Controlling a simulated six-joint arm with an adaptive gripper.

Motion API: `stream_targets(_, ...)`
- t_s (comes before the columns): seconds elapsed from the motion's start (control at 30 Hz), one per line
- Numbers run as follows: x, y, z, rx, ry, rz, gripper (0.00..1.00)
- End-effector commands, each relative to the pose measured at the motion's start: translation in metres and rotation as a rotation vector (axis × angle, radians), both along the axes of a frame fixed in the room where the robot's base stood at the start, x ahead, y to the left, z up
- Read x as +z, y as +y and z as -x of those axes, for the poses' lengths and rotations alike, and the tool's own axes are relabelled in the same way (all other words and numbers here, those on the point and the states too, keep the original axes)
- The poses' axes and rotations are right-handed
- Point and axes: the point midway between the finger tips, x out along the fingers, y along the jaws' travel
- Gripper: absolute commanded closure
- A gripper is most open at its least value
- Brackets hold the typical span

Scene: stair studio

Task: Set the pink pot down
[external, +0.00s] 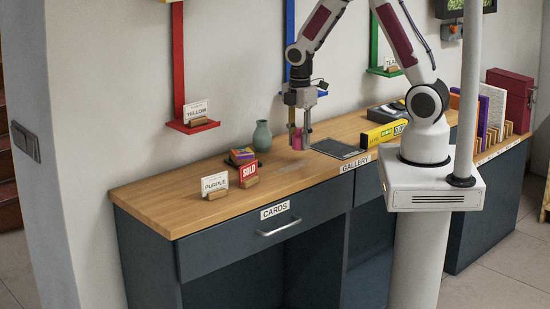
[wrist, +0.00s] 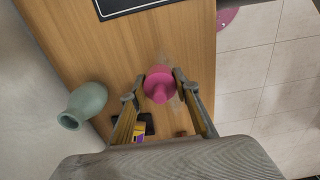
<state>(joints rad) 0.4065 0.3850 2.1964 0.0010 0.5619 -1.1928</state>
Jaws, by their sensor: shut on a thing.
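The pink pot (wrist: 160,84) is between the two fingers of my gripper (wrist: 157,88) in the wrist view, and the fingers are shut on it. In the external view the pink pot (external: 297,141) shows between the fingertips of my gripper (external: 299,138), just over the wooden counter (external: 150,200). I cannot tell whether the pot's base touches the counter. The pot's far side is hidden by the fingers in the external view.
A green vase (external: 262,137) stands left of the gripper, also in the wrist view (wrist: 86,103). A dark framed panel (external: 338,149) lies to the right. A SOLD card (external: 250,171), a PURPLE card (external: 215,183) and a yellow level (external: 383,133) are on the counter.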

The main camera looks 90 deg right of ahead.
Motion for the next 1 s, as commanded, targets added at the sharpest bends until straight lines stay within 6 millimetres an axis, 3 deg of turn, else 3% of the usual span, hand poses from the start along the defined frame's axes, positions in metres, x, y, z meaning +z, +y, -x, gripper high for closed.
stream_targets(0.43,-0.004,0.0,0.0,0.0,0.0,0.0,0.99)
stream_targets(0.8,-0.034,0.0,0.001,0.0,0.002,-0.001,0.99)
stream_targets(1.0,-0.039,0.0,0.0,0.0,0.0,0.0,0.99)
